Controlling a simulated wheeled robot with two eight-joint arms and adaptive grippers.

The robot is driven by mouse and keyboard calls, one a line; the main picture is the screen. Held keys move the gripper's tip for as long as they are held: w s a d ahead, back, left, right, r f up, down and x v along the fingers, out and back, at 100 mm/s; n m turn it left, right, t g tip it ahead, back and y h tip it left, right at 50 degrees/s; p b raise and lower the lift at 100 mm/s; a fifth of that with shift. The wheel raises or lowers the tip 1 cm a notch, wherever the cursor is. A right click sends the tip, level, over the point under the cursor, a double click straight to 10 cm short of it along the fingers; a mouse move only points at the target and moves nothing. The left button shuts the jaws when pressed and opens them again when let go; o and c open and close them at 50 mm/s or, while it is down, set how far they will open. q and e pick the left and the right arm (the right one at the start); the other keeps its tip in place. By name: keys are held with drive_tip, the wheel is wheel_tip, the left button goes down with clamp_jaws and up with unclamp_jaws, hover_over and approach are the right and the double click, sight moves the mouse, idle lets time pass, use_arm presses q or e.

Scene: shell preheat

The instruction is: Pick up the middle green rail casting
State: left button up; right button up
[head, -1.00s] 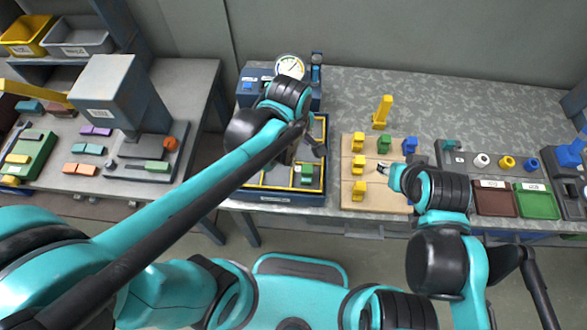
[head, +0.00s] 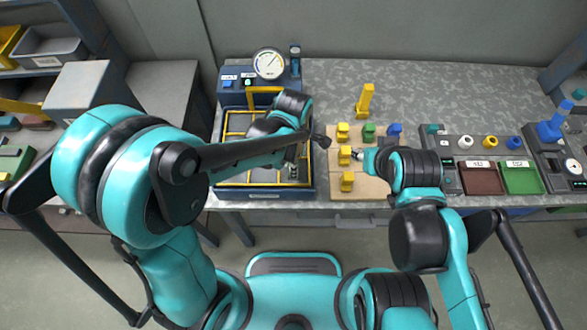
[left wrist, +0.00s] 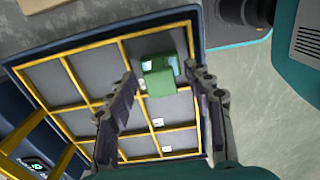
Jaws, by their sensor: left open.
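A green casting (left wrist: 160,76) sits in a cell of the tray with yellow dividers (left wrist: 118,50), seen in the left wrist view. My left gripper (left wrist: 168,88) is open, one finger on each side of the green casting, with gaps showing beside it. In the head view my left gripper (head: 296,168) is over the right front part of the tray (head: 222,160), and the casting there is hidden or too small to tell. My right gripper (head: 357,156) is over the wooden board; its opening is too small to tell.
The wooden board (head: 372,187) right of the tray holds yellow blocks (head: 346,181), a green block (head: 369,132) and a blue block (head: 395,130). A yellow post (head: 365,99) stands behind it. A gauge (head: 269,63) stands behind the tray. Red and green bins (head: 521,177) are at right.

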use_arm(q)
clamp_jaws()
drive_tip(key=shift+r, duration=0.1)
idle(0.3)
